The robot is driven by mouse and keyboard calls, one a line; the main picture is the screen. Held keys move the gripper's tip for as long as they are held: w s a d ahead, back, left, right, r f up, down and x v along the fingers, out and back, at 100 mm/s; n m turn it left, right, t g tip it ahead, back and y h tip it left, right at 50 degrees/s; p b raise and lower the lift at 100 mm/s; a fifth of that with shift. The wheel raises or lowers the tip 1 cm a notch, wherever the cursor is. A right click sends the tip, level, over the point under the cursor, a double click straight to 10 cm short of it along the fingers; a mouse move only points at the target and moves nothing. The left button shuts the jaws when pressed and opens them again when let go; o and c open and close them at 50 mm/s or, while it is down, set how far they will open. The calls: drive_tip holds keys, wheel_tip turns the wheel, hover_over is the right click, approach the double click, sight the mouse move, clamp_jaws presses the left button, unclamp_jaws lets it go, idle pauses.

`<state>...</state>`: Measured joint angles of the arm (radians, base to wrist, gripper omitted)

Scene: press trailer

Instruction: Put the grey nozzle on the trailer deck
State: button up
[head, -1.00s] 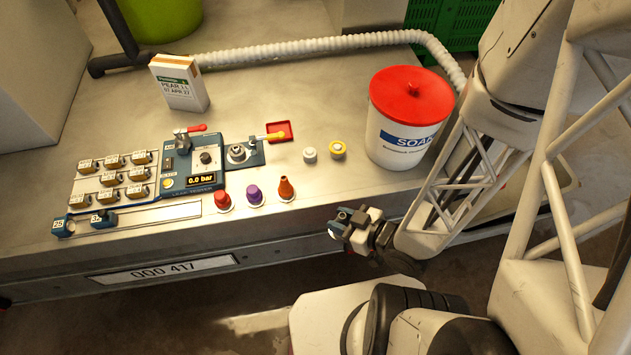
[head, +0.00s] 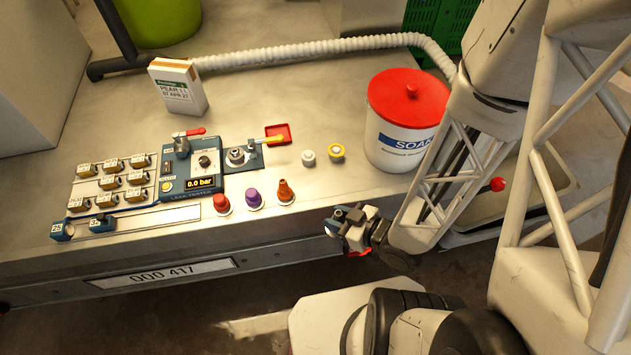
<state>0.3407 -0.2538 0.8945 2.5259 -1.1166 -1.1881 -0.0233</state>
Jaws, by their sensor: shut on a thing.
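The trailer deck (head: 330,90) is the wide metal surface, with its front edge just beyond my gripper. My gripper (head: 334,229) is in front of that edge, right of the number plate, pointing left. It is shut on a small pale grey thing, which looks like the grey nozzle (head: 330,232); the jaws hide most of it. A red nozzle (head: 222,203), a purple nozzle (head: 254,198) and an orange-brown nozzle (head: 285,191) stand upright in a row near the deck's front edge.
A leak tester (head: 193,175) is to the left, a SOAK tub (head: 400,140) to the right, and a carton (head: 178,90) and hose (head: 310,47) behind. Bare deck lies right of the orange-brown nozzle.

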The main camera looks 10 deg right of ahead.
drive_tip(key=w, duration=0.4)
drive_tip(key=w+a, duration=0.1)
drive_tip(key=w, duration=0.3)
drive_tip(key=w+a+f, duration=0.1)
drive_tip(key=w, duration=0.3)
drive_tip(key=shift+w, duration=0.2)
drive_tip(key=shift+w, duration=0.1)
drive_tip(key=shift+w+a+f, duration=0.1)
drive_tip(key=shift+w+a, duration=0.05)
drive_tip(key=shift+w, duration=0.15)
drive_tip(key=shift+w+f, duration=0.25)
drive_tip(key=shift+f, duration=0.25)
drive_tip(key=shift+w+f, duration=0.2)
drive_tip(key=shift+f, duration=0.9)
drive_tip(key=o, duration=1)
drive_tip(key=shift+f, duration=0.1)
drive_tip(key=shift+c, duration=0.2)
drive_tip(key=shift+f, duration=0.1)
drive_tip(key=shift+v, duration=3.85)
